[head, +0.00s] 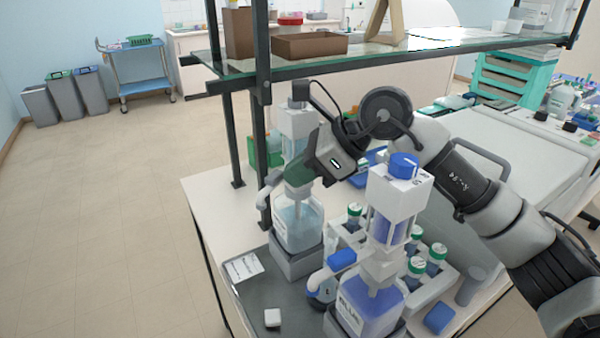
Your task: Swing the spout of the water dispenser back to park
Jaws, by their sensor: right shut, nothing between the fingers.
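The water dispenser, a clear bottle (298,226) of pale liquid with a tall white pump head (296,122), stands on a grey block at the bench's left side. Its pale spout (268,187) points left and its tip bends down. My right gripper (303,178) comes in from the right, shut and empty, at the dispenser's neck just right of the spout. It hides part of the neck and pump. I cannot tell whether its fingertips touch the spout. My left gripper is not in view.
A blue-labelled dispenser (371,303) with a blue cap stands in front, its spout also pointing left. A white rack (431,289) of green-capped bottles is behind it. A glass shelf (380,58) with a dark post overhangs the bench. A small white block (272,318) lies on the grey tray.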

